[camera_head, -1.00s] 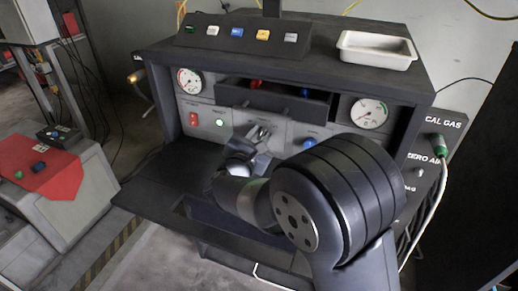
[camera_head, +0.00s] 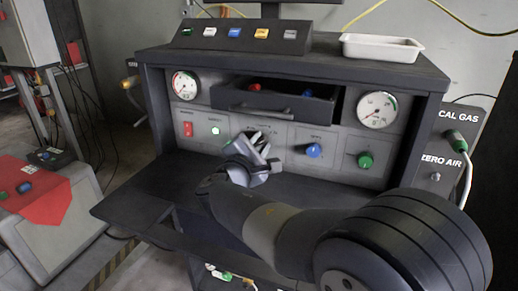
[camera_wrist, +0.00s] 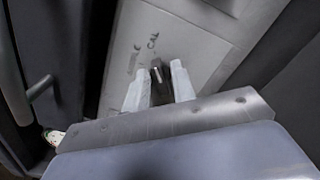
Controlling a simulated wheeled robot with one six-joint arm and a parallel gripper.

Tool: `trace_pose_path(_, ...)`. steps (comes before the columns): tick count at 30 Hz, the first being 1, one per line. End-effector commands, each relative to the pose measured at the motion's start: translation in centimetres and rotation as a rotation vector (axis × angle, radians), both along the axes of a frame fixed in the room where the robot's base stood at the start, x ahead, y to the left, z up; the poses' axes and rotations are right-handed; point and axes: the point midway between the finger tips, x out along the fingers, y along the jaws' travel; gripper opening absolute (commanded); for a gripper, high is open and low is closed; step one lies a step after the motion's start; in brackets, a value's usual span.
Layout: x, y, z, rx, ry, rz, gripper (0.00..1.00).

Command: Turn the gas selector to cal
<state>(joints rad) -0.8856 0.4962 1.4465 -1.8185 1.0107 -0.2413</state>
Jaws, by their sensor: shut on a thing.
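The gas selector is a small dark lever (camera_wrist: 160,75) on the grey panel. In the wrist view it stands between the two pale fingers of my gripper (camera_wrist: 160,86), which are shut on it. The word CAL is printed on the panel just above the lever, with another, blurred label beside it to the left. In the head view my gripper (camera_head: 262,146) is tilted against the middle of the console's front panel (camera_head: 290,136) and hides most of the selector. I cannot tell exactly which mark the lever points to.
A blue knob (camera_head: 314,151) and a green knob (camera_head: 365,161) sit right of my gripper. An open drawer (camera_head: 275,102) juts out above. A dark shelf (camera_head: 150,190) lies below.

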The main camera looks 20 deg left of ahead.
Motion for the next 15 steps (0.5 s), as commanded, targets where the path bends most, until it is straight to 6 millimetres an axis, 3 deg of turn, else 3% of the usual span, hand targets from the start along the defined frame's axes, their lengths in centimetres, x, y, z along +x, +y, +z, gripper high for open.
trace_pose_path(10, -0.01, -0.02, -0.04, 0.003, 0.002, 0.000, 0.02)
trace_pose_path(11, -0.01, -0.02, -0.04, 0.003, 0.002, 0.000, 0.26)
trace_pose_path(15, -0.01, -0.01, -0.03, 0.002, 0.001, -0.001, 0.33)
